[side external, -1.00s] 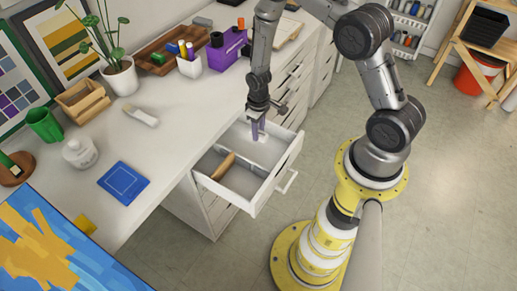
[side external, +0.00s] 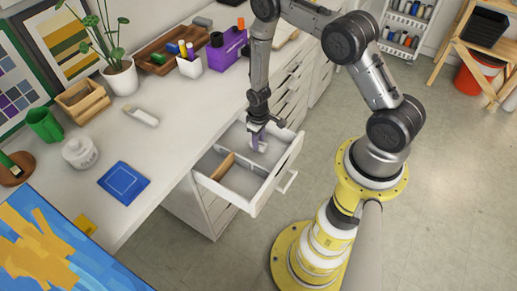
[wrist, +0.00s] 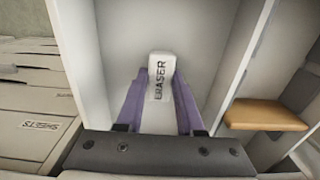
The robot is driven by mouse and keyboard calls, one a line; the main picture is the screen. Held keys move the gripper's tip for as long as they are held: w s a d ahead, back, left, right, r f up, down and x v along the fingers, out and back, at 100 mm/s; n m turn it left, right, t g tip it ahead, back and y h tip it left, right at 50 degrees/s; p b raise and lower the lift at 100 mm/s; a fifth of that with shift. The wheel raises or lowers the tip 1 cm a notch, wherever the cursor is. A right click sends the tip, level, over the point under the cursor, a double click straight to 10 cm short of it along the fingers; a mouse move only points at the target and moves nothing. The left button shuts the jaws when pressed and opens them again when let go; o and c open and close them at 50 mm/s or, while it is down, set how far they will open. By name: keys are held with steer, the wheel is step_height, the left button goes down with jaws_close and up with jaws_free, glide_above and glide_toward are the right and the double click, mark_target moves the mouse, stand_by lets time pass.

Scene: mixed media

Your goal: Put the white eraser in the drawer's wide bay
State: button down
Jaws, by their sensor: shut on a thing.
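The white eraser (wrist: 160,72), marked ERASER, is between the purple fingers of my gripper (wrist: 160,92) in the wrist view. My gripper is shut on it. In the side view my gripper (side external: 258,144) reaches down into the open drawer (side external: 255,204), with the eraser (side external: 263,147) low in the far bay, which looks like the wider one. Whether the eraser touches the bay floor I cannot tell. A pale divider separates this bay from the near one.
A wooden piece (side external: 223,166) lies in the neighbouring near bay, and also shows in the wrist view (wrist: 265,114). The desk (side external: 180,150) beside the drawer holds a blue square (side external: 124,183), a white jar (side external: 80,153) and a pale brush-like item (side external: 141,116).

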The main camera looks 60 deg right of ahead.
steer(key=shift+f, duration=0.5)
steer(key=shift+c, duration=1.5)
jaws_free()
steer(key=c, duration=0.4)
step_height(320, 180, up, 9)
